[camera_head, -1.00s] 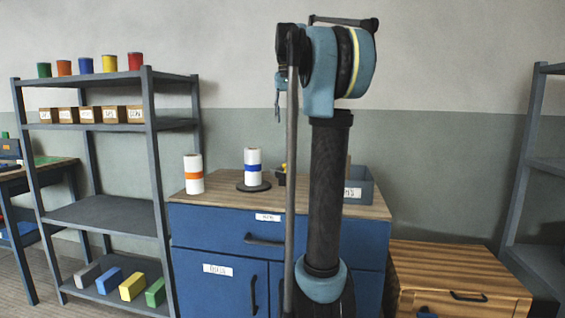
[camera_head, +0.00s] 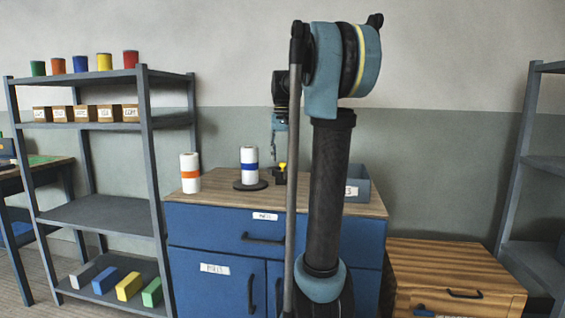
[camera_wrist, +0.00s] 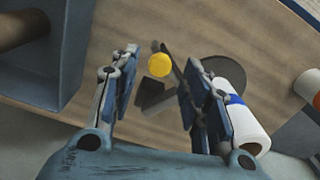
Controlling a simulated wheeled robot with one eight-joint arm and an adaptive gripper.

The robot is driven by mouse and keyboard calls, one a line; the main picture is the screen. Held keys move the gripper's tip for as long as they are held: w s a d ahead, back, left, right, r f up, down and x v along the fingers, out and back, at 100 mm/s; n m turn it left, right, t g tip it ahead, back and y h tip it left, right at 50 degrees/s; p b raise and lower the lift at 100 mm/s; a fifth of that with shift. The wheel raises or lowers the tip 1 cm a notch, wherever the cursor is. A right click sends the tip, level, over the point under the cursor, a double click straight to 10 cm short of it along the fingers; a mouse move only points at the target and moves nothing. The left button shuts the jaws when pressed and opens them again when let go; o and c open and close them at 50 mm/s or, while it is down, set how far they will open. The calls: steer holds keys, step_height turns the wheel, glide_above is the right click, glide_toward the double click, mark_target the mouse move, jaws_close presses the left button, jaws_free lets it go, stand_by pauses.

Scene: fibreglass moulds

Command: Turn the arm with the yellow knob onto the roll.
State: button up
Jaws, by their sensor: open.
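The yellow knob (camera_wrist: 159,64) shows in the wrist view ahead of my gripper (camera_wrist: 160,65), in the gap between the fingertips. My gripper is open and touches nothing that I can see. The knob's arm (camera_wrist: 170,52) is dark and partly hidden by the right finger. In the head view the yellow knob (camera_head: 282,165) sits on a dark block (camera_head: 279,177), just below my gripper (camera_head: 274,152). The white roll with a blue band (camera_head: 249,167) stands upright on a dark round base (camera_head: 240,186), left of the block. It also shows in the wrist view (camera_wrist: 248,120).
A white roll with an orange band (camera_head: 190,172) stands farther left on the wooden cabinet top (camera_head: 217,197). A grey-blue bin (camera_head: 358,186) stands on the right of the top. A metal shelf (camera_head: 90,212) stands left of the cabinet.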

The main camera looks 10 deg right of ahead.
mark_target(283, 167)
steer(key=shift+f, duration=1.1)
jaws_close()
